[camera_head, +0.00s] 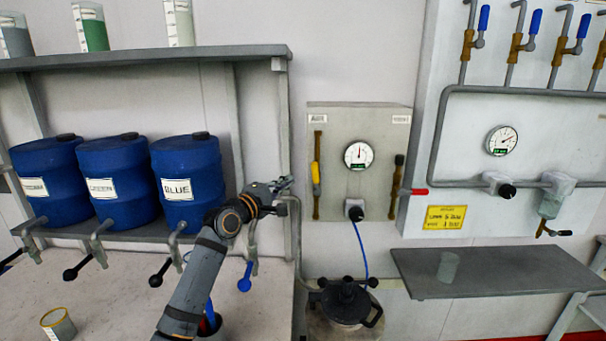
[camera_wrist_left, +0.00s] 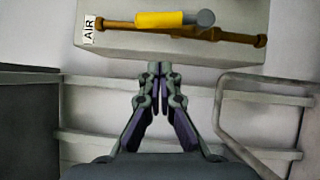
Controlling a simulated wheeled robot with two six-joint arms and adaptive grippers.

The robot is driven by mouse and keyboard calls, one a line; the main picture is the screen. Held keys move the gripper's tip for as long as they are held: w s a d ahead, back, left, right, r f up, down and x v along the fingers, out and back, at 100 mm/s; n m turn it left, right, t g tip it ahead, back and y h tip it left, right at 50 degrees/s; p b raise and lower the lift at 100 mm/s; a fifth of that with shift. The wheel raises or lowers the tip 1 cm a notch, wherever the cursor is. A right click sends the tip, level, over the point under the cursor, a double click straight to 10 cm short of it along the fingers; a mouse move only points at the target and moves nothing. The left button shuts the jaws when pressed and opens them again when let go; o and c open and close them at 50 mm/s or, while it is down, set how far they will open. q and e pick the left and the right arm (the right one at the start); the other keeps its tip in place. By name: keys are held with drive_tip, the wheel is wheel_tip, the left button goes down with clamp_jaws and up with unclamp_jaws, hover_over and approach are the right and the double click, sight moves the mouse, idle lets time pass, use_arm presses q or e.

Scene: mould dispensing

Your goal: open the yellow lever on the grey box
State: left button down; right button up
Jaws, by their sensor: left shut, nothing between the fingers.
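The grey box (camera_head: 340,205) is on the wall in the middle of the head view, with a round gauge (camera_head: 358,155) on its front. The yellow lever (camera_head: 316,177) is on the brass pipe at the box's left side and lies along the pipe. In the left wrist view the yellow lever (camera_wrist_left: 165,19) is at the top, beside an AIR label (camera_wrist_left: 90,27). My left gripper (camera_head: 286,183) is left of the box and apart from the lever. In the wrist view its fingertips (camera_wrist_left: 159,68) are together and empty. My right gripper is not in view.
Blue drums (camera_head: 187,180) stand on a shelf at left, with taps below. A lidded black pot (camera_head: 345,303) is below the box, joined by a blue hose (camera_head: 361,250). A grey shelf (camera_head: 490,272) is at right. A bent pipe (camera_wrist_left: 222,115) runs right of my gripper.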

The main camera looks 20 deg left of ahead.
sight(316, 178)
use_arm(q)
drive_tip(key=shift+w+d+r+p, duration=0.15)
drive_tip(key=shift+w+d+p, duration=0.35)
drive_tip(key=shift+w+d, duration=0.45)
drive_tip(key=shift+w+d+r+p, duration=0.1)
drive_tip(key=shift+w+d+p, duration=0.35)
drive_tip(key=shift+w+d, duration=0.5)
drive_tip(key=shift+s, duration=0.15)
drive_tip(key=p, duration=0.1)
drive_tip(key=d+m+p, duration=0.1)
drive_tip(key=p, duration=0.1)
drive_tip(key=shift+w+d+r+g+p, duration=0.1)
drive_tip(key=shift+w+r+g+p, duration=0.2)
drive_tip(key=shift+g, duration=0.1)
